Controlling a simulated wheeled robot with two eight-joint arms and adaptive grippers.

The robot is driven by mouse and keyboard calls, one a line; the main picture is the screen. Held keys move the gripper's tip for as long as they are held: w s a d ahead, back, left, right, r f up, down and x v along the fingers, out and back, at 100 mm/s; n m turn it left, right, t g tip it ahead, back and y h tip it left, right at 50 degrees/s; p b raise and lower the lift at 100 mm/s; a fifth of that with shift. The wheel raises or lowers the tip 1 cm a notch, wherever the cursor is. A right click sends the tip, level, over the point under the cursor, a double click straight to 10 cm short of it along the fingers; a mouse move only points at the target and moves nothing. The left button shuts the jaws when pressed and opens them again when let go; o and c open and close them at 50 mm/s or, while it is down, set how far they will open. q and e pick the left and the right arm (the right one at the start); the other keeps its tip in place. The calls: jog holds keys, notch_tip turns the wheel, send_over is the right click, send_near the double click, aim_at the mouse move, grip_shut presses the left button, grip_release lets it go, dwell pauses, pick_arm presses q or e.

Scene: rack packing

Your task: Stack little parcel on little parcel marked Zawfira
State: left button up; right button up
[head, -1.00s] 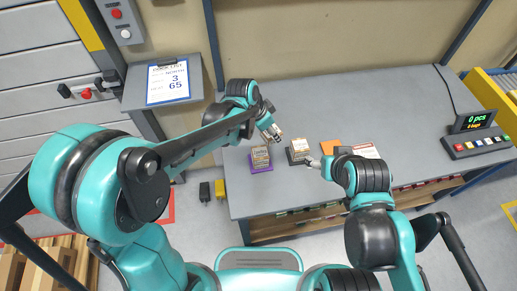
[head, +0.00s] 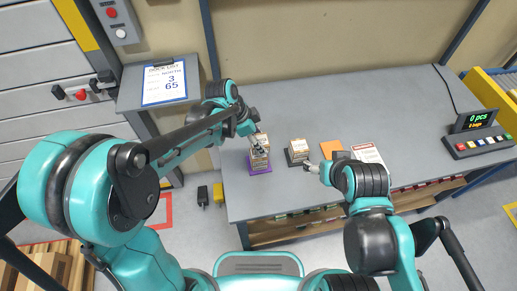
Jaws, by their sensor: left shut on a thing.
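My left gripper (head: 259,147) is shut on a little tan parcel (head: 260,138) above the purple pad (head: 261,169) near the table's left end. Another little parcel (head: 260,160) sits on that pad, directly below the held one; whether the two touch I cannot tell. A further little parcel (head: 298,146) with a pale top sits on a dark pad (head: 291,160) to the right. The labels are too small to read, so I cannot tell which is marked Zawfira. My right gripper (head: 309,167) is just right of the dark pad, too small to tell open from shut.
An orange sheet (head: 331,148) and a white sheet with a red heading (head: 368,154) lie right of the dark pad. A counter display with buttons (head: 476,134) stands at the right end. The table's back middle (head: 330,100) is clear.

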pick_arm(q)
notch_tip(320, 180, down, 4)
jog(key=shift+a+f+b, duration=0.15)
jog(key=shift+f+b, duration=0.05)
jog(key=shift+b, duration=0.75)
jog(key=shift+r, duration=0.15)
jog(key=o, duration=0.8)
jog(key=shift+f, duration=0.2)
jog(key=shift+c, duration=0.2)
jog(key=o, duration=0.4)
jog(key=shift+r, duration=0.15)
